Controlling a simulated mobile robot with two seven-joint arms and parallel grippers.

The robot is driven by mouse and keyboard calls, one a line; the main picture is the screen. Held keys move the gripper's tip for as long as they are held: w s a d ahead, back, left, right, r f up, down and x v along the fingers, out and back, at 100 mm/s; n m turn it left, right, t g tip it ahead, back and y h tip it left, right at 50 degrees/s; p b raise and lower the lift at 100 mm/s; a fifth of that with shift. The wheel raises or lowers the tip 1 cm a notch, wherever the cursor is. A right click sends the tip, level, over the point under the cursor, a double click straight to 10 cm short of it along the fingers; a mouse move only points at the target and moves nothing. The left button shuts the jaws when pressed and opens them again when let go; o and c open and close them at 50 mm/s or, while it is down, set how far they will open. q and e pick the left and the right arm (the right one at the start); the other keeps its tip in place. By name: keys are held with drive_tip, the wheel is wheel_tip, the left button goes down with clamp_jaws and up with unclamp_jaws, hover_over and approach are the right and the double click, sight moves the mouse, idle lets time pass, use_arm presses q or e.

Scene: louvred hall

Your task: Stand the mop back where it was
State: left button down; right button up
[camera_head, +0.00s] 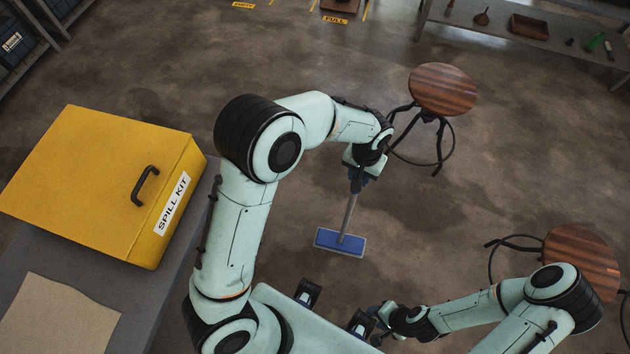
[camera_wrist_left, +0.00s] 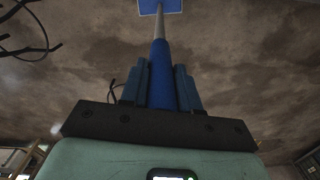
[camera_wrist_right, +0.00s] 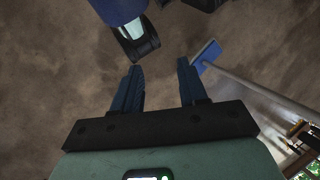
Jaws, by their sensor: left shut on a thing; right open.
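The mop has a grey handle with a blue grip and a flat blue head (camera_head: 340,242). My left gripper (camera_head: 359,180) is shut on the blue grip (camera_wrist_left: 161,78), with the head pointing away from it. The mop hangs down, slightly tilted in the head view; I cannot tell whether its head touches the floor. My right gripper (camera_wrist_right: 160,88) is open and empty, low near my base. In the right wrist view the mop head (camera_wrist_right: 207,53) and handle pass beyond its fingers, apart from them.
A yellow spill kit box (camera_head: 95,185) sits on a grey bench at left. A wooden stool (camera_head: 442,89) stands behind the left gripper, another (camera_head: 582,262) at right by my right arm. A shelf (camera_head: 480,28) with small items is at the back right. Floor in the middle is clear.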

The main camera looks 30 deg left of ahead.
use_arm(q)
drive_tip(key=s+a+f+b, duration=0.4)
drive_tip(key=s+a+b, duration=0.2)
drive_tip(key=a, duration=0.4)
wheel_tip(320, 180, down, 6)
drive_tip(key=b, duration=0.5)
drive_tip(key=shift+w+d, duration=0.2)
drive_tip(key=shift+d, duration=0.05)
use_arm(e)
wheel_tip(320, 180, down, 12)
drive_tip(key=shift+r+t, duration=0.25)
drive_tip(key=shift+t, duration=0.05)
drive_tip(key=shift+a, duration=0.1)
use_arm(q)
drive_tip(key=shift+f+b, duration=0.7)
drive_tip(key=shift+f, duration=0.05)
use_arm(e)
drive_tip(key=shift+s+f, duration=0.15)
drive_tip(key=shift+f, duration=0.4)
use_arm(q)
drive_tip(key=c, duration=0.8)
unclamp_jaws()
drive_tip(key=shift+o, duration=0.2)
